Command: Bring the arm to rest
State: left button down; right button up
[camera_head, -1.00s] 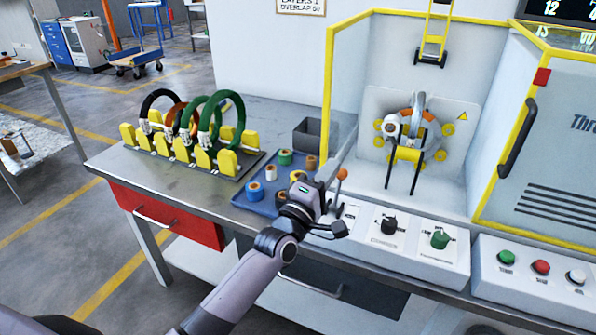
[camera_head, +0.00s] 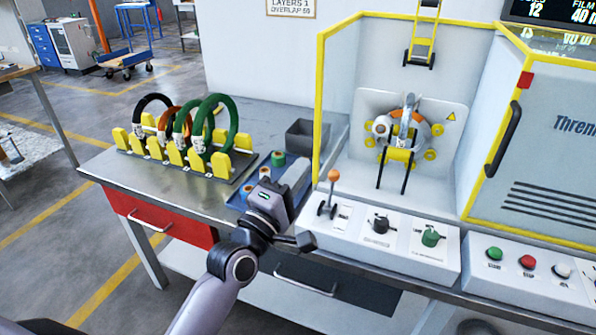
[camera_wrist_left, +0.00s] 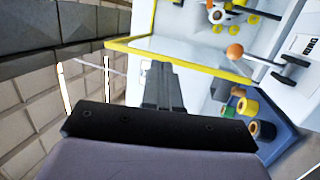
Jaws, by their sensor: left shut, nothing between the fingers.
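My left arm comes in from the bottom of the head view. Its gripper (camera_head: 297,174) is over the front bench, in front of the blue tray (camera_head: 234,199) and left of the orange-knobbed lever. It hides much of the tray. In the left wrist view the two dark fingers (camera_wrist_left: 163,85) lie together with nothing between them. My right gripper is in neither view.
A rack of coils (camera_head: 178,148) stands at the bench's left. A grey bin (camera_head: 305,137) is behind the tray. The wrapping machine (camera_head: 405,130) with its yellow frame, the lever (camera_head: 333,176) and a knob panel (camera_head: 390,235) are to the right. Tape rolls (camera_wrist_left: 248,107) lie in the tray.

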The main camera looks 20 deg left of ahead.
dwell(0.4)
pick_arm(q)
jog(key=s+a+f+m+g+y, duration=0.1)
jog(key=s+f+m+g, duration=0.4)
jog(key=s+f+m, duration=0.3)
jog(key=s+a+f+m+g+y, duration=0.1)
jog(key=s+f+m+g, duration=0.4)
jog(key=s+f+m, duration=0.4)
jog(key=s+f, duration=0.3)
jog(key=f, duration=0.4)
jog(key=s+f, duration=0.3)
jog(key=f, duration=0.3)
jog(key=shift+s+a+f, duration=0.15)
jog(key=shift+a+f, duration=0.15)
jog(key=shift+f, duration=0.05)
